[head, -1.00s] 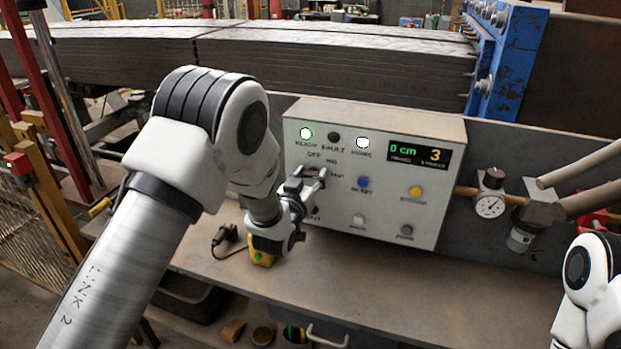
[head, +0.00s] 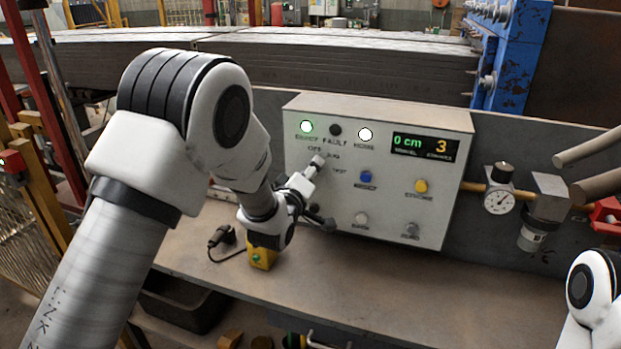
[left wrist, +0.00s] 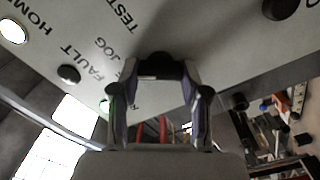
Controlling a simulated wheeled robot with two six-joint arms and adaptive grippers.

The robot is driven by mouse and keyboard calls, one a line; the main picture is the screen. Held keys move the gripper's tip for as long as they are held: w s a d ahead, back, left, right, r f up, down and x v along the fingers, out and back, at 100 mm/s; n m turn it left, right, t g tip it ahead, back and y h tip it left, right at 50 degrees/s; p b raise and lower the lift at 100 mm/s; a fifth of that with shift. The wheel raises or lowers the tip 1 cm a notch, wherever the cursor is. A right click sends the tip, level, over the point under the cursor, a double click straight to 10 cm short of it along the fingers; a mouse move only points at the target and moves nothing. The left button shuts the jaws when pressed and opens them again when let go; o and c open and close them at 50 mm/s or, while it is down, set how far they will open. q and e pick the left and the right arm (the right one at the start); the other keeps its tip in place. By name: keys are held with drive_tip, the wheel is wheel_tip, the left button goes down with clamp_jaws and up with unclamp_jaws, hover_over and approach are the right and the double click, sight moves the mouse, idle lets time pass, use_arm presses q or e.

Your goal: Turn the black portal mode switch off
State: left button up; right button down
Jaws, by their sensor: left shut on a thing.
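The black portal mode switch (left wrist: 160,66) is a dark knob on the grey control panel (head: 400,215). It shows between the fingertips of my left gripper (left wrist: 160,77) in the left wrist view. The JOG and TEST labels are readable beside it; OFF is mostly covered there. In the head view my left gripper (head: 318,190) is at the panel's left part, below the OFF and JOG labels, and largely hides the switch. The gripper is shut on the switch. Its exact pointer direction cannot be told. My right gripper is out of view.
The panel has a blue button (head: 365,177), a yellow button (head: 421,186), lamps and a display (head: 425,146). A yellow box (head: 262,257) stands below my left gripper. A pressure gauge (head: 498,201) is at right. The bench front (head: 420,285) is clear.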

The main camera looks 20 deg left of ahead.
use_arm(q)
drive_tip(key=shift+f+n+b, duration=0.1)
drive_tip(key=shift+n+b, duration=1.25)
drive_tip(key=shift+n, duration=2.05)
drive_tip(key=o, duration=1.1)
drive_tip(key=shift+a, duration=0.1)
drive_tip(key=shift+o, duration=0.2)
drive_tip(key=s, duration=1.2)
drive_tip(key=shift+a, duration=0.2)
